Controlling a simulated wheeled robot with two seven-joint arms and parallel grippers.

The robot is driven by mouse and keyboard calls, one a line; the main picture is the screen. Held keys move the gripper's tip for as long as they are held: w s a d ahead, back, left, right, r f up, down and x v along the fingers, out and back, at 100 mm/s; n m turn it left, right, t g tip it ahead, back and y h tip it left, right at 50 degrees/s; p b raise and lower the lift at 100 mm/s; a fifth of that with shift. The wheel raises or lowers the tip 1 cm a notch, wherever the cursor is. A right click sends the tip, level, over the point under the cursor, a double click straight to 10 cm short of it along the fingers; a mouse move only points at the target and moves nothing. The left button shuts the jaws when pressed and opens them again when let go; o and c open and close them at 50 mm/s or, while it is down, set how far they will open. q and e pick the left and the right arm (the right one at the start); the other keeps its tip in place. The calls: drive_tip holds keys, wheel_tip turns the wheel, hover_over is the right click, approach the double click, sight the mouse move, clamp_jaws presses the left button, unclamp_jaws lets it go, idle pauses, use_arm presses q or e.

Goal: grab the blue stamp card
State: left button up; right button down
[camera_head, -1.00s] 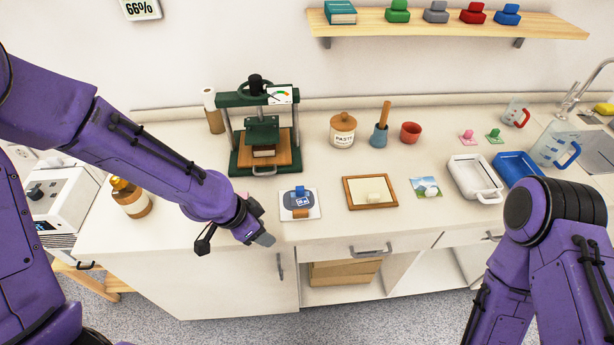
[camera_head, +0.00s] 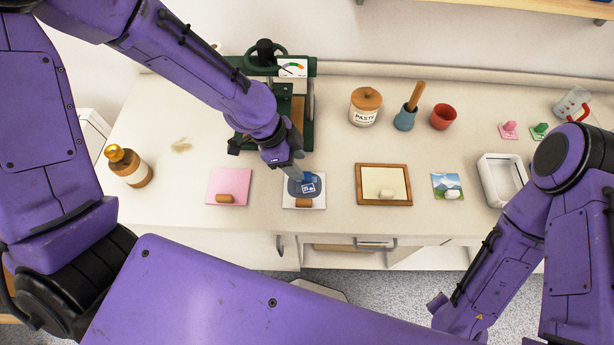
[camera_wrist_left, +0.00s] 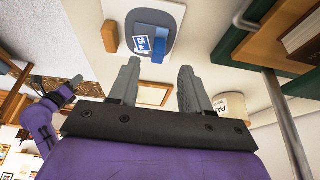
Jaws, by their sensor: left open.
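The blue stamp card (camera_head: 309,187) lies on a dark grey rounded shape on a white sheet (camera_head: 290,204) near the counter's front. In the left wrist view the card (camera_wrist_left: 142,43) shows its white print, with a blue block (camera_wrist_left: 160,46) beside it. My left gripper (camera_head: 298,172) is just behind and above the card, partly covering that area in the head view. In the left wrist view its two fingers (camera_wrist_left: 159,75) are apart, with nothing between them. My right arm comes in at the right, but its gripper does not show clearly.
A green press (camera_head: 308,130) stands close behind my left gripper. A pink sheet (camera_head: 229,182) lies left of the card and a wood-framed panel (camera_head: 366,170) lies right. A paste jar (camera_head: 365,107) stands farther back, and a brown bottle (camera_head: 130,168) stands far left.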

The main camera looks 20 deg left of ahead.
sight(306, 174)
use_arm(q)
drive_tip(key=p+x, duration=0.1)
drive_tip(key=x, duration=0.3)
drive_tip(key=shift+d+f, duration=0.1)
drive_tip(key=shift+f, duration=0.1)
drive_tip(key=shift+d+f, duration=0.15)
drive_tip(key=shift+f, duration=0.15)
clamp_jaws()
